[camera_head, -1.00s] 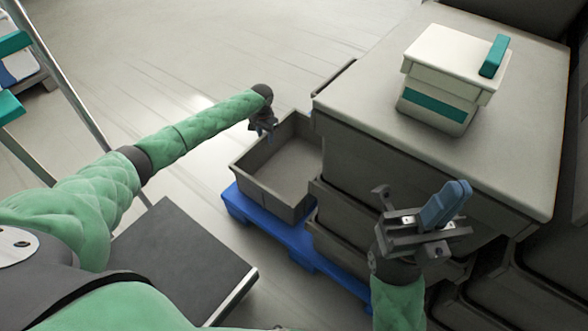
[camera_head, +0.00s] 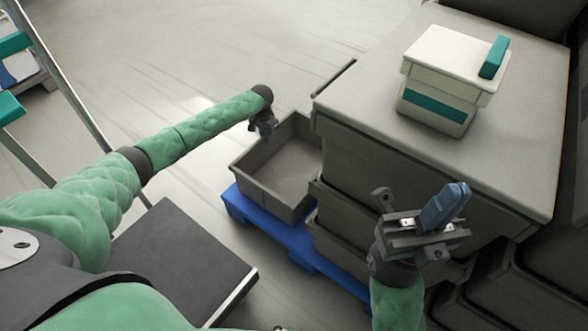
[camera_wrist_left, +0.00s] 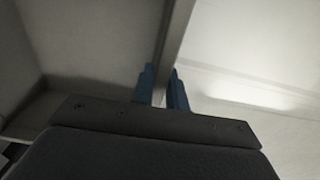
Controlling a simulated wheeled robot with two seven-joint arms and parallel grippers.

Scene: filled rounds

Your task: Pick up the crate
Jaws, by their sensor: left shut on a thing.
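An open, empty grey crate (camera_head: 262,188) sits on the blue pallet, left of the large grey stack. My left gripper (camera_head: 268,132) is at the crate's far left rim. In the left wrist view, its blue fingers (camera_wrist_left: 162,88) lie on both sides of the crate wall (camera_wrist_left: 178,40), shut on the rim. The crate looks level. My right gripper (camera_head: 445,207) is at the lower right, in front of the stack, and holds nothing that I can see. Its blue fingers look closed together.
The blue pallet (camera_head: 240,205) extends under the stacked grey crates (camera_head: 340,235). A white box with a teal band (camera_head: 440,75) stands on the grey top (camera_head: 380,105). A dark platform (camera_head: 185,255) is at lower left. The floor beyond the crate is clear.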

